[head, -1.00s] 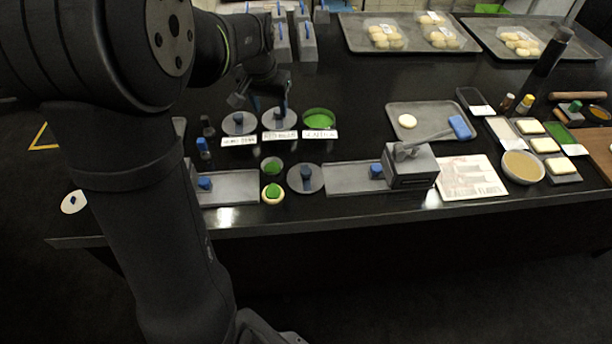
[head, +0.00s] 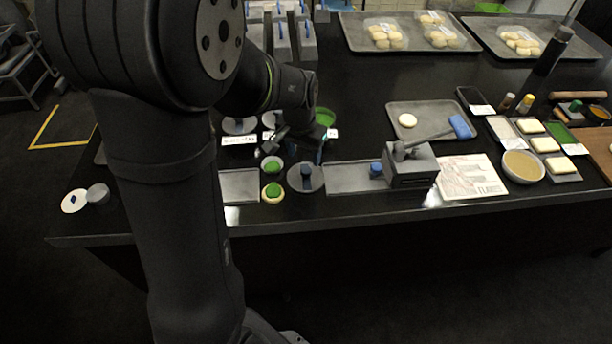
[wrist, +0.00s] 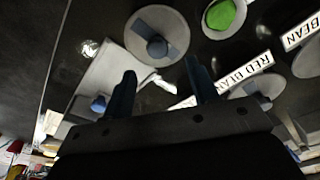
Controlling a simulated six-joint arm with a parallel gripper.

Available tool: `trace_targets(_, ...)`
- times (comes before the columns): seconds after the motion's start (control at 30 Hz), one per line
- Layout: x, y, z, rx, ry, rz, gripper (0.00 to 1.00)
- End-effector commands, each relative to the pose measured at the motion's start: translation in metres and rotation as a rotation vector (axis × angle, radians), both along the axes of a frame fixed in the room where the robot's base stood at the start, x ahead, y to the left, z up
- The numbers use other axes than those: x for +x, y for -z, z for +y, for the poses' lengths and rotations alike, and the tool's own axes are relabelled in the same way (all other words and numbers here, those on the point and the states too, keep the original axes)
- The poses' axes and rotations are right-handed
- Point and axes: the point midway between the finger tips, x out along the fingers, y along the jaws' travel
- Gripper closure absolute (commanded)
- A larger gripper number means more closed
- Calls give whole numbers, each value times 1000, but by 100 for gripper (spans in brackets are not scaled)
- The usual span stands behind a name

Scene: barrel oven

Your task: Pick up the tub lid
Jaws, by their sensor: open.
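A round grey lid with a blue-grey knob (head: 305,178), apparently the tub lid, lies flat on the black counter near its front edge. It shows whole in the wrist view (wrist: 143,18), at top centre. My gripper (head: 292,152) is above the counter, just behind the lid in the head view. In the wrist view my gripper (wrist: 160,66) has two dark fingers spread apart with nothing between them, just below the lid in the picture. The green-filled tub (head: 325,116) is partly hidden by my arm. A labelled tub beside it (head: 239,125) has a lid on.
A small green-filled bowl (head: 272,164) and a green-topped bun (head: 272,192) stand just left of the lid. A grey tray (head: 345,178) lies close on its right, with a grey block-shaped device (head: 410,165) at its end. Name cards stand in front of the tubs.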

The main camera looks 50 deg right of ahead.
Motion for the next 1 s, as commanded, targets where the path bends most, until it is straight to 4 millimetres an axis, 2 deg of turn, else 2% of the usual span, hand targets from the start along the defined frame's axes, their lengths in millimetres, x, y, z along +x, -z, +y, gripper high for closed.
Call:
trace_targets(0.17,0,11,-1,1,0,0,46)
trace_targets(0.5,-2,55,-5,2,0,0,46)
trace_targets(0.8,-2,59,-5,1,0,-1,46)
trace_targets(0.87,-2,59,-5,1,0,-1,56)
trace_targets(1.0,-2,59,-5,1,0,-1,83)
